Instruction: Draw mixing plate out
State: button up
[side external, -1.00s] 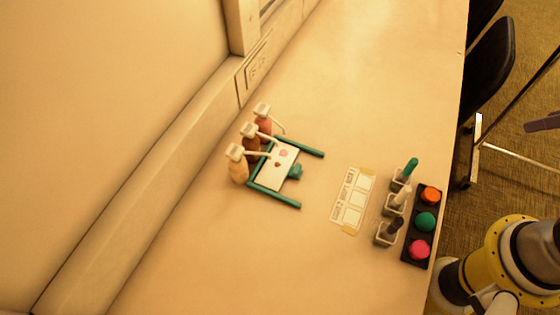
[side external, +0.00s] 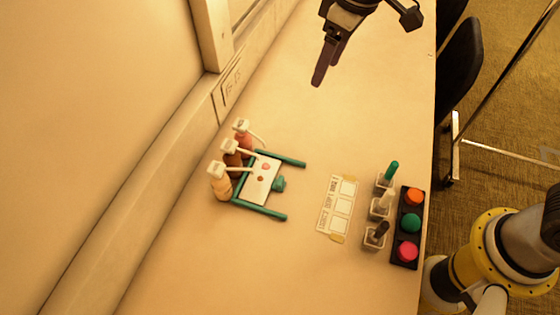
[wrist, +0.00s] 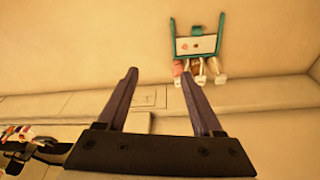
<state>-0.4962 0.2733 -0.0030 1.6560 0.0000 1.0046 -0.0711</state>
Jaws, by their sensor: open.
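The mixing plate (side external: 262,187) is a white plate with red and brown spots and a teal knob (side external: 279,184) on its right edge. It lies inside a teal U-shaped frame (side external: 264,210) that opens to the right, with pump bottles along its left side. In the wrist view the plate (wrist: 205,45) sits in the frame at the top right. My gripper (side external: 324,72) is above the table, up and to the right of the plate and well apart from it. In the wrist view my gripper (wrist: 160,78) has its two fingers spread with nothing between them.
Several pump bottles (side external: 221,184) stand against the frame, spouts over the plate. A printed card (side external: 338,206), small holders with coloured tools (side external: 380,206) and a black button box (side external: 406,227) lie to the right. A wall ledge (side external: 150,190) runs along the left. Upper table is clear.

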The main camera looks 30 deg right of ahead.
jog(key=a+f+n+g, duration=0.1)
jog(key=a+f+n, duration=0.1)
jog(key=a+f, duration=0.5)
jog(key=g+h, duration=0.1)
send_near(280, 180)
jog(key=shift+n, duration=0.3)
notch_tip(280, 180, down, 9)
jog(key=shift+w+a+r, duration=0.1)
grip_shut()
jog(key=shift+r, duration=0.1)
dwell(0.7)
